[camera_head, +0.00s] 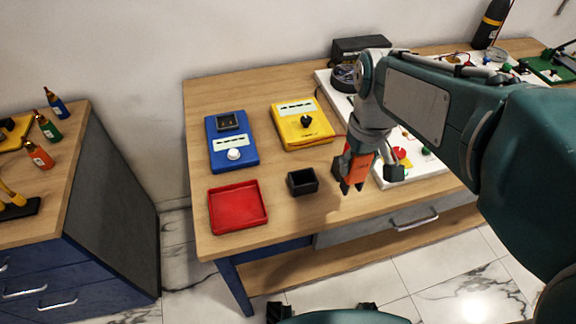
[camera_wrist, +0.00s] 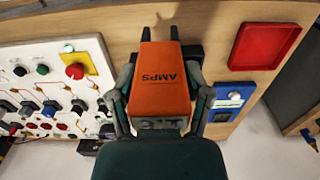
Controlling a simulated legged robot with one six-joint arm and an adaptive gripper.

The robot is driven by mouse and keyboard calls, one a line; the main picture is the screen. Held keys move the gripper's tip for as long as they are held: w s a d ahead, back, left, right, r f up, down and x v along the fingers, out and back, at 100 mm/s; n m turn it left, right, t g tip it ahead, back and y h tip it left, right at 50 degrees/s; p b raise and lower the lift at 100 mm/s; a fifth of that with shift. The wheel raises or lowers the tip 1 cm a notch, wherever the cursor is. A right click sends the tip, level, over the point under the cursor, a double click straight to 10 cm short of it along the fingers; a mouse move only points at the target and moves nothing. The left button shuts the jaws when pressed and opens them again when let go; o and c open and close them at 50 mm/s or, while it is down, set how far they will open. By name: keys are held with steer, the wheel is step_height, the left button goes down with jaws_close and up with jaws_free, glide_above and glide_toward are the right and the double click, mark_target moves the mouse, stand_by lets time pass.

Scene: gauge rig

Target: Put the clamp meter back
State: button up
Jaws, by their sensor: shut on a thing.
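The orange clamp meter (camera_head: 358,166) is held in my gripper (camera_head: 370,158), above the wooden bench with its dark jaws pointing down.
A red tray (camera_head: 238,207) lies near the bench's front left. A blue meter (camera_head: 231,141) and a yellow meter (camera_head: 302,124) lie behind. A white panel (camera_head: 410,170) with knobs is to the right. Bare wood (camera_head: 275,222) shows between tray and box.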

steer(key=w+a+f, duration=0.2)
steer(key=w+f, duration=0.1)
steer(key=f, duration=0.1)
steer(key=w+a+f, duration=0.3)
steer(key=f, duration=0.1)
steer(key=w+a+f, duration=0.3)
steer(key=f, duration=0.1)
steer(key=shift+w+a+f, duration=0.2)
steer(key=shift+w, duration=0.15)
steer(key=shift+a+f, duration=0.25)
steer(key=shift+a, duration=0.3)
steer(key=o, duration=1.3)
steer(key=shift+d, duration=0.45)
steer(key=shift+a, duration=0.15)
